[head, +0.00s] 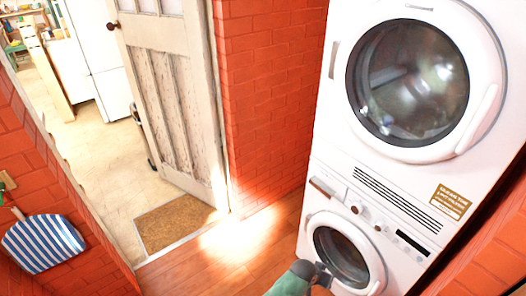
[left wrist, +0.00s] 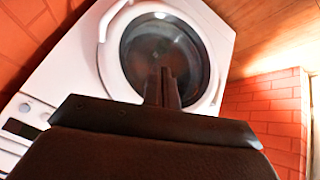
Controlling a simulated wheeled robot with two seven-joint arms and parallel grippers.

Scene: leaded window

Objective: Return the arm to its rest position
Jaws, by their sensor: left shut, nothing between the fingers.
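My left gripper (head: 322,275) is at the bottom of the head view, in front of the round door of the lower white machine (head: 343,255). In the left wrist view the dark fingers (left wrist: 163,88) are together with nothing between them. They overlap the round glass door (left wrist: 165,55) in that picture; I cannot tell whether they touch it. A green part of my arm (head: 290,281) shows at the bottom edge of the head view. My right gripper is in neither view.
A second white machine (head: 487,50) is stacked above the lower one. A red brick wall (head: 265,90) stands behind. A worn white door (head: 175,95) stands open beside a brown mat (head: 173,222). Wooden floor (head: 215,268) is clear. A striped blue-white item (head: 43,243) hangs at left.

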